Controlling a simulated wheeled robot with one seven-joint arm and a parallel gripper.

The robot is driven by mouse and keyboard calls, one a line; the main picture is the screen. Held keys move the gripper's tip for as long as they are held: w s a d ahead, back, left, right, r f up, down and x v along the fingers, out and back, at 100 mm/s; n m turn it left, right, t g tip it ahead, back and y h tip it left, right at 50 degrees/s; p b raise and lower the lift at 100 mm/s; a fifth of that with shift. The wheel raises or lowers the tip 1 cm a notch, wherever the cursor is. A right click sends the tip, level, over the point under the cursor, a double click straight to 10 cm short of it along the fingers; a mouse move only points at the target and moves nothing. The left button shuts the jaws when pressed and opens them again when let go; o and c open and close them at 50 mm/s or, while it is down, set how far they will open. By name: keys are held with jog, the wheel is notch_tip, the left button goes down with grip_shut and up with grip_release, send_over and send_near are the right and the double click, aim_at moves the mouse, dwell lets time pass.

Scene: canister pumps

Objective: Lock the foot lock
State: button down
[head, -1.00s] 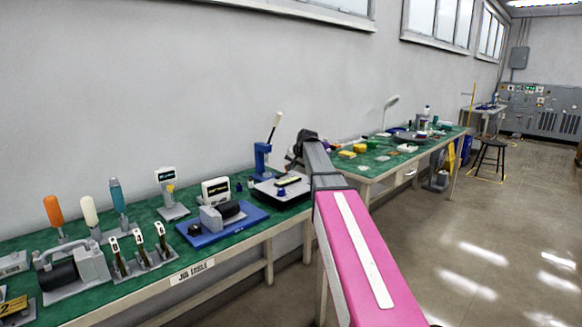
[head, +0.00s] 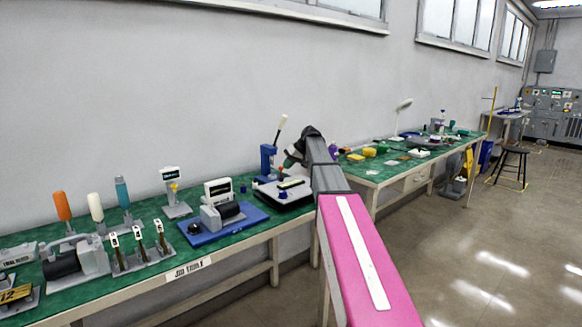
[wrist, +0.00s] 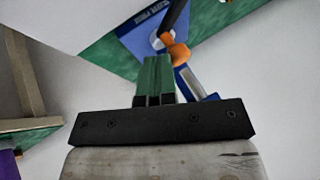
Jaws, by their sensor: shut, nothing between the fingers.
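I cannot pick out a foot lock for sure in either view. My gripper (wrist: 155,60) shows in the wrist view with its green fingers together, shut and empty. Just beyond the fingertips is a blue plate (wrist: 140,38) with pale lettering, too small to read for sure. Beside the fingertips is an orange rounded part (wrist: 177,53) with a black bar and a blue-and-white piece. I cannot tell whether the fingers touch it. In the head view, my arm's end is close beside a blue lever press (head: 268,162) with a white-tipped handle, and the fingers are hard to see.
The green jig table (head: 75,305) runs along the wall. It holds toggle levers (head: 138,245), a blue-based fixture (head: 220,225) and a motor-like unit (head: 75,258). A second bench (head: 375,178) with small items stands farther right. A stool (head: 510,165) stands on open floor.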

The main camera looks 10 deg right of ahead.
jog(key=shift+w+a+n+g, duration=0.4)
jog(key=shift+a+n, duration=0.1)
jog(key=shift+n, duration=0.1)
jog(key=shift+w+a, duration=0.2)
jog(key=shift+a, duration=0.95)
